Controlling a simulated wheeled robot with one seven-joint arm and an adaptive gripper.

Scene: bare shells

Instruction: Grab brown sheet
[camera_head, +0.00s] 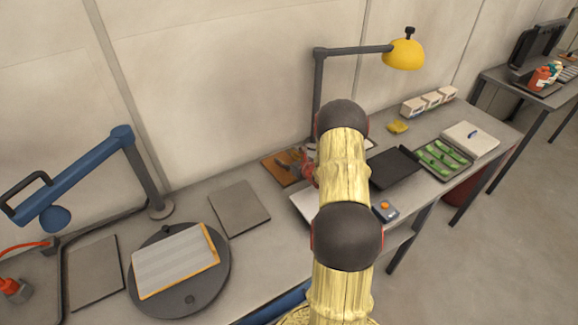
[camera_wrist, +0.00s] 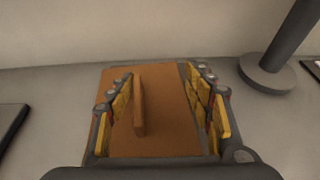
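A flat brown sheet (camera_wrist: 170,135) lies on the workbench below my gripper (camera_wrist: 163,98) in the wrist view. A thin brown piece (camera_wrist: 139,105) stands out from it between my fingers, closer to the left finger. I cannot tell whether it is part of the sheet. My gripper is open, with yellow-padded fingers apart on both sides and a gap to the thin piece. In the head view the brown sheet (camera_head: 275,171) shows near the wall, partly hidden by my gripper and arm.
A dark lamp post and round base (camera_wrist: 267,73) stand right of the sheet. The yellow-headed lamp (camera_head: 404,54) reaches over the bench. A grey panel (camera_head: 239,208) lies to the left, a black tray (camera_head: 393,168) to the right. The wall is close behind.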

